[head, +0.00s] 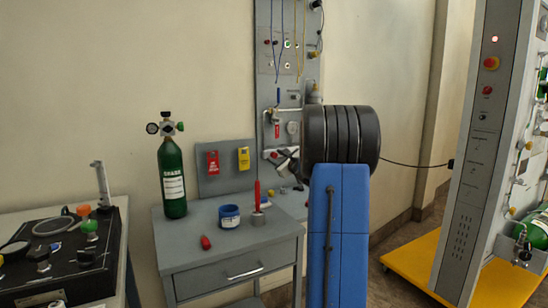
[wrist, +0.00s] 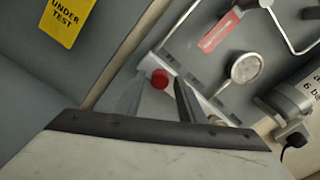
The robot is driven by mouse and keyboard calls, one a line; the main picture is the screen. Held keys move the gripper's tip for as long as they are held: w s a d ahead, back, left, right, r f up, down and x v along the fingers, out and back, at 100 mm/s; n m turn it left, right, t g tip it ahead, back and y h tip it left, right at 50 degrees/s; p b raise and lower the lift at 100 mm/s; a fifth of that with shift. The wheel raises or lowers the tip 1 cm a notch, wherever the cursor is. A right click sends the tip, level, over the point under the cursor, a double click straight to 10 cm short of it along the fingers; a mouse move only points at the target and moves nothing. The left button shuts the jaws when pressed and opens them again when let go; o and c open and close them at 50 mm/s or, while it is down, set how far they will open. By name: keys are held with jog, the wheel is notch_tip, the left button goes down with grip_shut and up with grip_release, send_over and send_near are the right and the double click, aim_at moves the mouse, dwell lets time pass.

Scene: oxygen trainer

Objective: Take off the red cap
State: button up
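The red cap (wrist: 160,79) is a small round red end on a pale fitting of the grey panel in the wrist view. My gripper (wrist: 161,92) is open, with one finger on each side of the cap in the picture. A narrow gap shows between the cap and each finger. I cannot tell whether the cap is between the fingertips or just beyond them. In the head view my gripper (head: 284,158) is at the lower part of the wall panel (head: 264,90), partly hidden by my arm.
A red-handled valve (wrist: 220,32) and a round gauge (wrist: 244,68) are to the cap's right. A yellow tag (wrist: 67,20) hangs at upper left. On the grey table (head: 190,248) stand a green cylinder (head: 172,180), a blue tape roll (head: 229,216) and a red screwdriver (head: 257,195).

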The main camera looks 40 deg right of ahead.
jog(key=c, duration=0.9)
jog(key=shift+n, duration=1.7)
jog(key=shift+n, duration=1.8)
jog(key=shift+n, duration=1.7)
